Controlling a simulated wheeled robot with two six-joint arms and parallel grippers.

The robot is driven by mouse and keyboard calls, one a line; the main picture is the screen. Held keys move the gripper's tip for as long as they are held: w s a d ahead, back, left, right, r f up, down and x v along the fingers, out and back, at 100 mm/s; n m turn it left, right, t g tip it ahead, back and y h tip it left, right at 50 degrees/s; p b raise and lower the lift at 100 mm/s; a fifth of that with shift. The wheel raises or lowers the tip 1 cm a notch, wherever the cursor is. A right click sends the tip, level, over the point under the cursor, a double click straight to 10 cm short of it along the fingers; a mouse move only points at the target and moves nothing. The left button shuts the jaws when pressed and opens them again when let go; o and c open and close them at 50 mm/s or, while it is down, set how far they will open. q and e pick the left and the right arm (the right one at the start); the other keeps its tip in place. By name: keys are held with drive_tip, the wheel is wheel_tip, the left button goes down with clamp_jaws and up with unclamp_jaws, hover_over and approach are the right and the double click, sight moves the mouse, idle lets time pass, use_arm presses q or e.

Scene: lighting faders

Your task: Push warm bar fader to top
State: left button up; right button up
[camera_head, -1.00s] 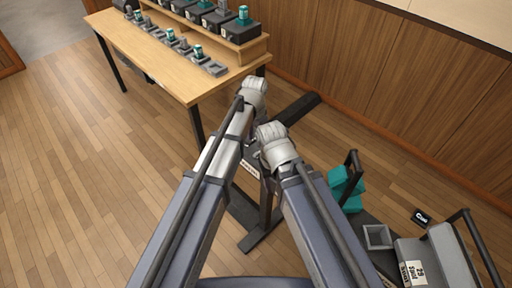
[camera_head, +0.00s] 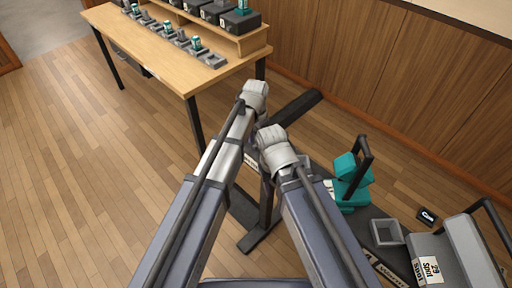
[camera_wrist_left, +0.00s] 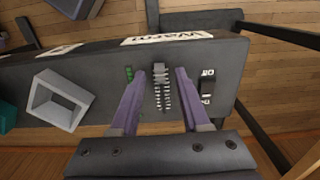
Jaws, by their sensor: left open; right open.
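In the left wrist view, a dark fader bar (camera_wrist_left: 108,62) crosses the picture, with an upside-down white label (camera_wrist_left: 167,38) that seems to read "Warm". A ridged fader slot with a grey knob (camera_wrist_left: 161,72) lies on it. My left gripper (camera_wrist_left: 160,73) is open, with one purple finger on each side of the slot and knob. I cannot tell whether the fingers touch anything. In the head view, my left gripper (camera_head: 255,92) and my right gripper (camera_head: 272,136) show mostly as pale wrists; their fingertips and the fader are hidden.
In the head view, a wooden table (camera_head: 160,62) with dark boxes stands at the upper left. Teal blocks (camera_head: 350,182) lie right of my arms. Floor at left is clear.

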use_arm(q)
drive_tip(key=shift+f, duration=0.25)
clamp_jaws()
idle(1.4)
